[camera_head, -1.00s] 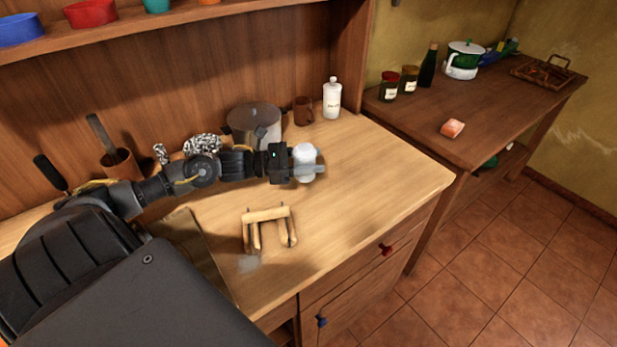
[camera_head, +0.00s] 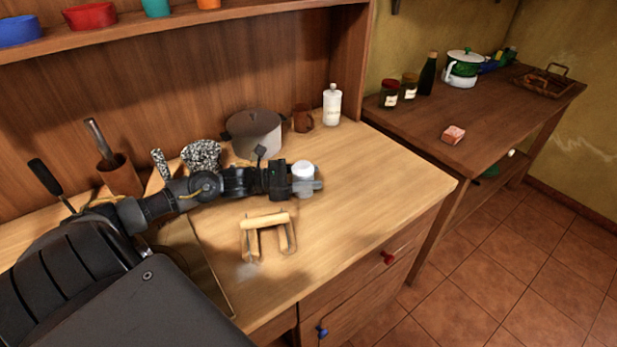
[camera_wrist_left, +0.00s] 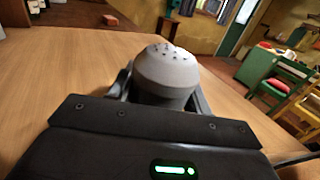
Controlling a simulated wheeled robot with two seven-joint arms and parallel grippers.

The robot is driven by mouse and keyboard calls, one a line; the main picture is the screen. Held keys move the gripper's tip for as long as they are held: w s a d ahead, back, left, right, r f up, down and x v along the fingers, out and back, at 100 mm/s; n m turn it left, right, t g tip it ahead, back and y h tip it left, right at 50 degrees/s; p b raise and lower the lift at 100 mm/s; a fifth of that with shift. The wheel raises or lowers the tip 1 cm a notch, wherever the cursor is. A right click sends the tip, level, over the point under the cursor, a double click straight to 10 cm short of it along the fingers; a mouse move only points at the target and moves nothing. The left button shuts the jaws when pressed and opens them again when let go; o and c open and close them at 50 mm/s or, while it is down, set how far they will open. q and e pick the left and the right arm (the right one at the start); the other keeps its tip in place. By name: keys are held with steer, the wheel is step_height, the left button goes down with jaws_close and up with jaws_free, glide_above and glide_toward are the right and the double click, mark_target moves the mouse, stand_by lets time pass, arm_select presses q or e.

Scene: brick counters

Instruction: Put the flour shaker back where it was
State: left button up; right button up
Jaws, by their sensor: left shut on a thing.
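The flour shaker (camera_head: 303,174) is a small white-grey container with a domed, holed top. My left gripper (camera_head: 306,186) is shut on it over the wooden counter (camera_head: 370,205). In the left wrist view the shaker (camera_wrist_left: 167,75) stands upright between the fingers, its holed top facing up. Its lower part is hidden by the gripper. I cannot tell whether its base touches the counter. My right gripper is not in view.
A wooden rack (camera_head: 267,232) stands in front of the gripper. Behind are a lidded pot (camera_head: 255,135), a brown mug (camera_head: 302,118) and a white bottle (camera_head: 332,105). The counter to the right is clear. A darker table (camera_head: 480,118) stands beyond.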

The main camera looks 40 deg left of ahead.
arm_select(q)
steer(key=o, duration=1)
steer(key=shift+o, duration=0.3)
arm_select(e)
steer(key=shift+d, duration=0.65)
arm_select(q)
steer(key=shift+r, duration=0.1)
steer(key=shift+a+p, duration=0.1)
steer(key=shift+p, duration=0.25)
steer(key=b+v, duration=0.1)
steer(key=v, duration=0.4)
steer(key=shift+s+a, duration=0.15)
steer(key=shift+s, duration=0.1)
steer(key=v, duration=0.5)
steer(key=shift+s+a, duration=0.4)
steer(key=shift+a, duration=0.1)
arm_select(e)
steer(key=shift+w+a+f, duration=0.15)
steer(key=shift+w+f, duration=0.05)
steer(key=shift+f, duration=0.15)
